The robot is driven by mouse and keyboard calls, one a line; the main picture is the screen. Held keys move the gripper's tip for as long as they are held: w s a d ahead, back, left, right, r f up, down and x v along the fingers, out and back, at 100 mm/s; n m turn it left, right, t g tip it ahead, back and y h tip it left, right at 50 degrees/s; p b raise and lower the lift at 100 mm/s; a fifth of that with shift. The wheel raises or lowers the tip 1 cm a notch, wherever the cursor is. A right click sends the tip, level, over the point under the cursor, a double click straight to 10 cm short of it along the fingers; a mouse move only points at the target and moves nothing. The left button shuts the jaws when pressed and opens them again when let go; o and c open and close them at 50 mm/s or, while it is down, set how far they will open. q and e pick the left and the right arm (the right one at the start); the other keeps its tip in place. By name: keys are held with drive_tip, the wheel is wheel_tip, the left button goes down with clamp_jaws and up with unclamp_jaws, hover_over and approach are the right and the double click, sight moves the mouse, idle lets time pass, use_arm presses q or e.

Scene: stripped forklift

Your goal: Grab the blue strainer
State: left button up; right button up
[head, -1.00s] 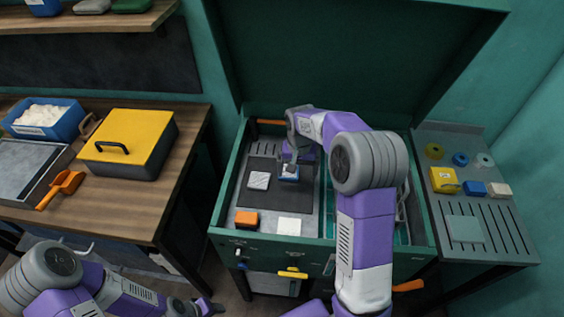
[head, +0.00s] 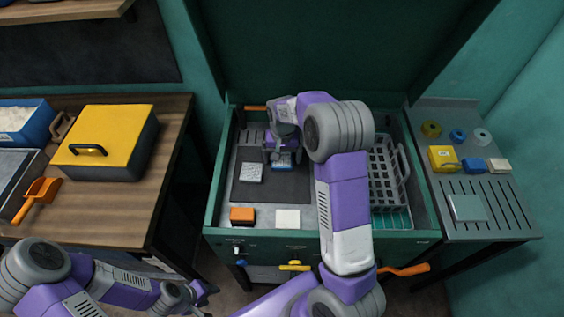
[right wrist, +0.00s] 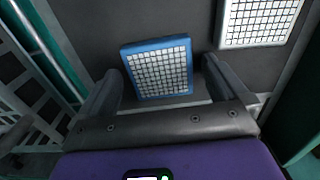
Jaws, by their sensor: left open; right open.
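The blue strainer (head: 283,161), a blue-framed square with a white grid, lies on a dark mat (head: 262,194) inside the green cabinet. In the head view, my right gripper (head: 279,154) is over it and partly hides it. In the right wrist view the strainer (right wrist: 160,70) lies between my two open fingers (right wrist: 162,72), slightly tilted. I cannot tell whether the fingers touch it. My left gripper (head: 203,292) is open and empty at the lower left, low beside the wooden table, far from the strainer.
A white-framed grid piece (head: 251,173) lies left of the strainer. An orange block (head: 242,215) and a white block (head: 287,219) sit in front. The raised cabinet lid is behind.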

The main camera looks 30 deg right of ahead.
drive_tip(key=c, duration=1.2)
drive_tip(key=shift+r, duration=0.15)
drive_tip(key=shift+c, duration=0.2)
